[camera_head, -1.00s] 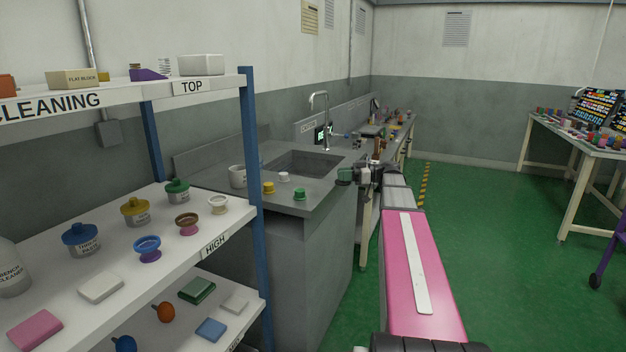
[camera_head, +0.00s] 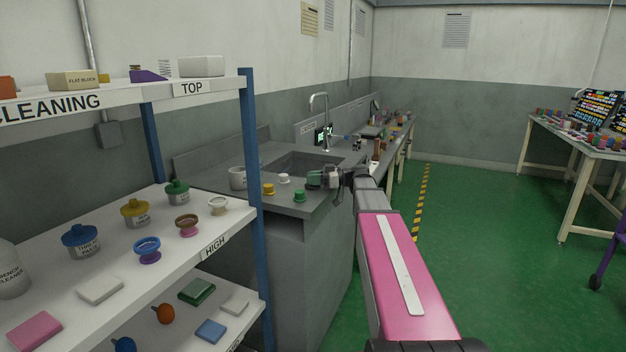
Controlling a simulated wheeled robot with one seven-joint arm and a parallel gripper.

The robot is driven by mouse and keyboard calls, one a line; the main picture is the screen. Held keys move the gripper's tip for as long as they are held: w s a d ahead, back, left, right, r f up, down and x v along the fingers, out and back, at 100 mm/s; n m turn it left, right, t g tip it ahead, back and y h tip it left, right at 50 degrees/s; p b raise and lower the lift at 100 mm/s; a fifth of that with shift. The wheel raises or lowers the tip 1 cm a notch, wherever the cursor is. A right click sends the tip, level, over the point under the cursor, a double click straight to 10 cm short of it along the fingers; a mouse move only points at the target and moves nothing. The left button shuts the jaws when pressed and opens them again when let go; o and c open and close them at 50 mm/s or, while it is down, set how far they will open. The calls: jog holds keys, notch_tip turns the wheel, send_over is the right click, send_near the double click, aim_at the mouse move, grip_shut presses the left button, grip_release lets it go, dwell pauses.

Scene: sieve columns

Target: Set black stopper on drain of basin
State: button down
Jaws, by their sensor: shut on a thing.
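The basin (camera_head: 285,161) is a grey sink set into the worktop under a tall tap. Its near wall and the angle hide the drain. My gripper (camera_head: 317,179) is at the end of the arm, just above the worktop's right edge, to the right of and nearer than the basin. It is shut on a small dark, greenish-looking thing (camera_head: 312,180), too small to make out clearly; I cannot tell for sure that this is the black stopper. No other black stopper stands out on the worktop.
Yellow (camera_head: 268,189), white (camera_head: 284,178) and green (camera_head: 299,195) stoppers stand on the worktop's near edge, close to my gripper. A mug (camera_head: 237,178) stands left of them. The tap (camera_head: 325,120) rises behind the basin. A stocked shelf (camera_head: 213,245) fills the left.

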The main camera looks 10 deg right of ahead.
jog(key=shift+f, duration=0.1)
jog(key=c, duration=1)
grip_release()
jog(key=shift+d+f, duration=0.1)
